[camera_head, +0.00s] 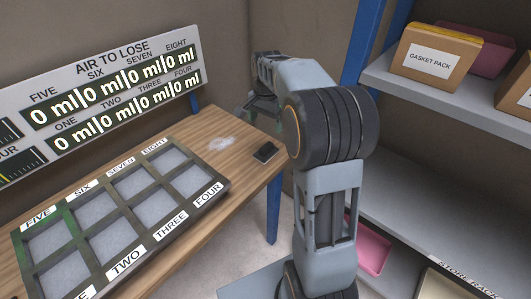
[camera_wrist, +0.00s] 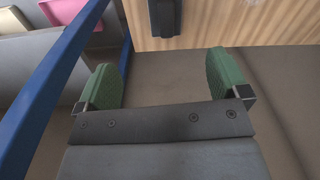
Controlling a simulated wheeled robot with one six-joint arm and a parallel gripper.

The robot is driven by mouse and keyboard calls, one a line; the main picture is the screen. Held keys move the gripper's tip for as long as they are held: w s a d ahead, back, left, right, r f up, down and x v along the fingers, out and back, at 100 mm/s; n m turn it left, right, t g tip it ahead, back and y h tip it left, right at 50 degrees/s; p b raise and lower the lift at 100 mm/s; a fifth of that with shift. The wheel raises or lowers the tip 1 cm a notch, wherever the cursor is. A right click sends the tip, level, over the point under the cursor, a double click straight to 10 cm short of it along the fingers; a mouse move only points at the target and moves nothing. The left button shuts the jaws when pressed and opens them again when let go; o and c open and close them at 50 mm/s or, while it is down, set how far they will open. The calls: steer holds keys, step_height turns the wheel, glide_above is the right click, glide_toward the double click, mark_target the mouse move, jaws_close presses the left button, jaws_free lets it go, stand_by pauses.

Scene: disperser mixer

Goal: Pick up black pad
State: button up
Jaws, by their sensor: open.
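The black pad (camera_head: 265,152) is a small dark block lying on the wooden table near its right corner. In the wrist view a dark object that looks like the pad (camera_wrist: 165,17) shows at the top edge, cut off by the frame, on the wood. My gripper (camera_wrist: 170,75) is open, with its green fingers apart and nothing between them. The pad lies beyond the fingertips, roughly in line with the gap. In the head view my gripper (camera_head: 262,104) is partly hidden behind my arm, above the table's far right end.
The wooden table (camera_head: 228,165) carries a labelled compartment tray (camera_head: 226,182) left of the pad. A whitish patch (camera_head: 221,143) lies near the pad. A display board (camera_head: 100,85) stands behind. Blue posts (camera_head: 362,45) and shelves with a gasket pack box (camera_head: 432,60) are right.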

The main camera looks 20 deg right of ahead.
mark_target(266, 146)
steer(key=shift+m, duration=0.7)
steer(key=f, duration=0.2)
steer(key=w+d+f, duration=0.1)
steer(key=f, duration=0.2)
steer(key=w+f, duration=0.1)
steer(key=f, duration=0.2)
steer(key=shift+d+f, duration=0.25)
steer(key=shift+a+f, duration=0.15)
steer(key=shift+f, duration=1.5)
steer(key=shift+a+f, duration=0.15)
steer(key=shift+f, duration=1.5)
steer(key=c, duration=1)
steer(key=shift+r, duration=0.1)
